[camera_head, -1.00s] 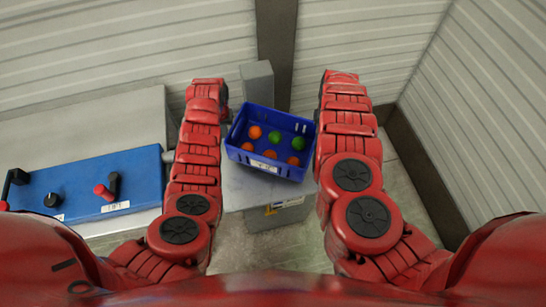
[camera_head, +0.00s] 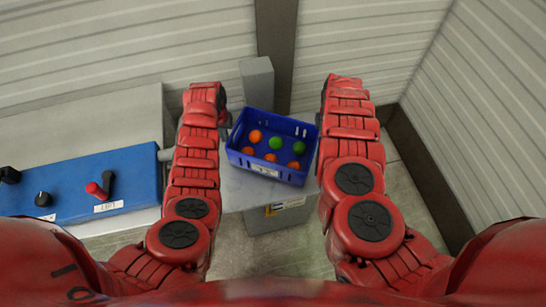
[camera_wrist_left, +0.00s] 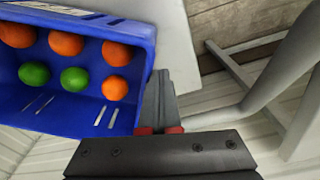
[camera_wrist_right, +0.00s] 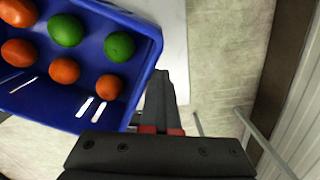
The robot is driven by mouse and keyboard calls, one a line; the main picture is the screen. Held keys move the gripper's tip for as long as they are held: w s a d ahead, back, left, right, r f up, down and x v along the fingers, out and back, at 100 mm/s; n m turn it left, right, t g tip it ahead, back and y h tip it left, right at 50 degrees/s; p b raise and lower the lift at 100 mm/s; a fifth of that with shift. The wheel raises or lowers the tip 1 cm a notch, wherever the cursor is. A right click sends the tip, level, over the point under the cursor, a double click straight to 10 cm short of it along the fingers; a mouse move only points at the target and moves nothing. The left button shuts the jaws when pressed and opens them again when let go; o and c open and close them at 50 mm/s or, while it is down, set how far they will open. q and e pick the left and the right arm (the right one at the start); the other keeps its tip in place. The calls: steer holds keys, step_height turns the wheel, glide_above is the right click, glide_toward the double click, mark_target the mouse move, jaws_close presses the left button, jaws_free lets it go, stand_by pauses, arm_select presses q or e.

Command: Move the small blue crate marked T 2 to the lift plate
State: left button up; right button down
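The small blue crate (camera_head: 292,178) holds several orange and green balls and has a white label on its near wall, too small to read. It appears just over a grey plate (camera_head: 238,193), slightly turned; I cannot tell whether it touches. My left gripper (camera_wrist_left: 160,100) is at the crate's left end, fingers together, close beside the wall (camera_wrist_left: 80,116). My right gripper (camera_wrist_right: 160,100) is likewise at the right end, fingers together beside the wall (camera_wrist_right: 55,108). Neither wrist view shows a finger inside the crate. Whether the fingertips touch it is unclear.
A blue control panel (camera_head: 130,175) with a black knob (camera_head: 43,199), a red-knobbed lever (camera_head: 97,189) and a label reading LIFT (camera_head: 107,207) lies at the left. A grey post (camera_head: 257,82) stands behind the crate. Ribbed walls close in the back and right.

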arm_select(q)
steer(key=o, duration=0.3)
steer(key=shift+s+a, duration=0.1)
steer(key=shift+a, duration=0.6)
arm_select(e)
steer(key=shift+d, duration=0.7)
steer(key=c, duration=1.2)
jaws_free()
arm_select(q)
steer(key=shift+a, duration=0.15)
arm_select(e)
steer(key=shift+o, duration=0.2)
steer(key=shift+d, duration=0.15)
arm_select(q)
steer(key=shift+r, duration=0.1)
steer(key=shift+s+r, duration=0.2)
steer(key=shift+r, duration=2.75)
steer(key=shift+s+r, duration=0.2)
steer(key=shift+r, duration=2.75)
arm_select(e)
step_height(320, 180, up, 12)
steer(key=s, duration=0.1)
